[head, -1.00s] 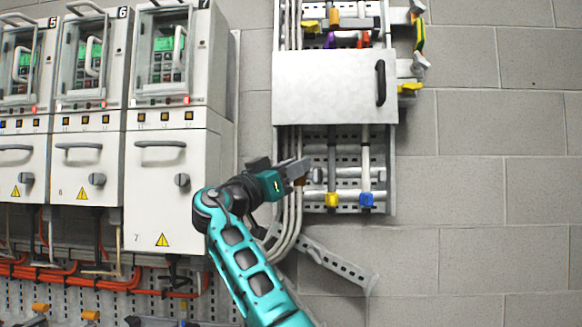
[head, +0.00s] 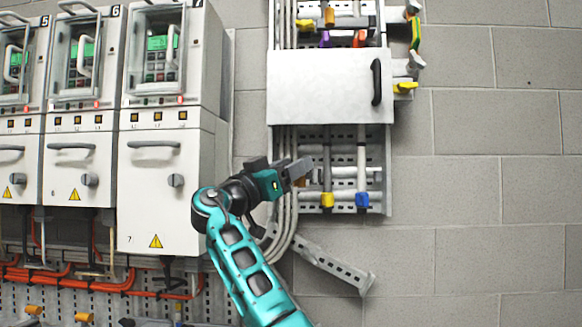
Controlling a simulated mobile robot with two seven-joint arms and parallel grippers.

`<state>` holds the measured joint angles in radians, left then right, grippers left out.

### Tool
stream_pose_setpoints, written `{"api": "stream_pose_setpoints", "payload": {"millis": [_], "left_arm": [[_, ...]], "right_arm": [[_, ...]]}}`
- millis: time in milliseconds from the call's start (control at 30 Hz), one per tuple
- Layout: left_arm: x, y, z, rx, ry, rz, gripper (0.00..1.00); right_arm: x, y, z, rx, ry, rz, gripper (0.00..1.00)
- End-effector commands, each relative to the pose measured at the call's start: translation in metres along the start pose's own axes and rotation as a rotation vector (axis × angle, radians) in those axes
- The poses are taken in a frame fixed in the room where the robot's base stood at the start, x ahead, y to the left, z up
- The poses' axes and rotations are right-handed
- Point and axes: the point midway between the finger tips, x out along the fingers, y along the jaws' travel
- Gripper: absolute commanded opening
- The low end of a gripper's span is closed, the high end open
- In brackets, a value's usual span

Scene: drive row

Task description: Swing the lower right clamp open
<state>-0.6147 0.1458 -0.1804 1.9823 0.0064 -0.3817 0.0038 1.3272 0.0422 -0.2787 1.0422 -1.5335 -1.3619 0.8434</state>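Below a white cover panel (head: 325,96), an open cable frame (head: 381,150) holds two upright cables. A yellow clamp (head: 327,200) sits at the foot of the left cable and a blue clamp (head: 362,200) at the foot of the right one. The blue one is the lower right clamp and looks closed around its cable. My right gripper (head: 305,168) is at the frame's left side, left of and above both clamps. Its fingers are seen side-on, so their gap is hidden. The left gripper is not in view.
Grey cabinets (head: 165,190) with handles and knobs stand on the left. Bundled pale cables (head: 285,220) run beside my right gripper, and a slanted perforated rail (head: 335,268) lies below. A black handle (head: 376,82) sticks out from the cover. The brick wall at right is free.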

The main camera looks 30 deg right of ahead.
Motion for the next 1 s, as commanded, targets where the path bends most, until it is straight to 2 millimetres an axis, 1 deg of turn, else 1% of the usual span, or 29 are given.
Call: {"api": "stream_pose_setpoints", "payload": {"millis": [33,200,267,333,467,533,700,833,1000], "left_arm": [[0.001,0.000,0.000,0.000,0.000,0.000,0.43],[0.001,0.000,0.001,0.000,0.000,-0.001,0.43],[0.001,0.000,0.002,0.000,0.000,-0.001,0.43],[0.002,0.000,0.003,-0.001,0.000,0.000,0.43],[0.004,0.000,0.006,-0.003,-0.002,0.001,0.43],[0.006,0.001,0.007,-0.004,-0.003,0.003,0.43],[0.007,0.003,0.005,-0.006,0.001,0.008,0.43],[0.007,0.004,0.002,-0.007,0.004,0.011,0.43],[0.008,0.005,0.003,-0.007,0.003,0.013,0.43]], "right_arm": [[-0.002,-0.002,0.007,-0.005,-0.012,-0.002,0.53],[-0.004,-0.002,0.008,-0.006,-0.015,-0.002,0.53],[-0.008,-0.002,0.009,-0.007,-0.015,-0.003,0.53],[-0.017,-0.003,0.009,-0.006,-0.014,-0.004,0.53],[-0.042,-0.003,0.009,-0.004,-0.012,-0.007,0.53],[-0.058,-0.002,0.007,-0.002,-0.010,-0.006,0.53],[-0.094,-0.001,0.003,-0.001,-0.004,-0.005,0.53],[-0.115,0.000,0.001,0.000,-0.002,-0.003,0.53],[-0.128,0.001,0.000,0.000,0.000,-0.001,0.53]]}}
